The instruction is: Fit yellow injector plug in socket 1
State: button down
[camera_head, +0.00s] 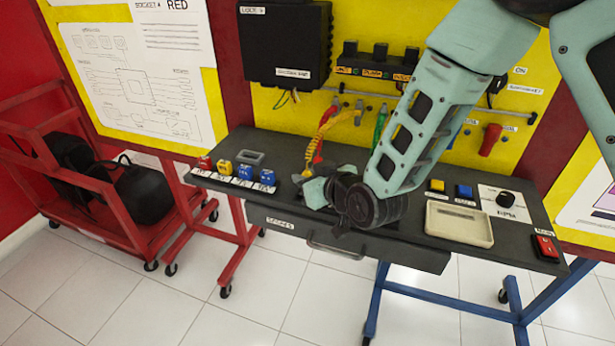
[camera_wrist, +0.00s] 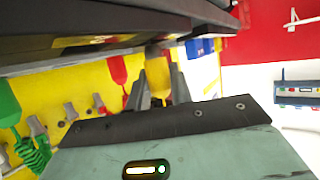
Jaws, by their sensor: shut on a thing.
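My gripper (camera_head: 318,190) is low over the grey bench top, left of its middle, and its fingertips are partly hidden by my wrist in the head view. In the wrist view my gripper (camera_wrist: 158,90) has its two grey fingers closed around a yellow piece, which I take as the yellow injector plug (camera_wrist: 157,76). A yellow coiled cable (camera_head: 325,137) runs from the yellow panel down towards my gripper. I cannot read which socket is socket 1.
A row of coloured blocks (camera_head: 223,168) and a small grey frame (camera_head: 250,157) stand on the bench's left. A beige tray (camera_head: 459,224) lies to the right. A red plug (camera_wrist: 117,70) hangs beside the yellow one. A green cable (camera_head: 380,124) hangs near my forearm.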

jog(key=shift+f+b, duration=0.65)
jog(key=shift+f, duration=0.05)
jog(key=c, duration=1.5)
grip_release()
jog(key=shift+r+p+v, duration=0.25)
jog(key=shift+p+v, duration=0.05)
jog(key=shift+v, duration=0.9)
jog(key=shift+r+p+v, duration=0.25)
jog(key=shift+v, duration=1)
jog(key=shift+w+a, duration=0.1)
jog(key=shift+w, duration=0.1)
notch_tip(320, 180, up, 5)
jog(key=p, duration=0.3)
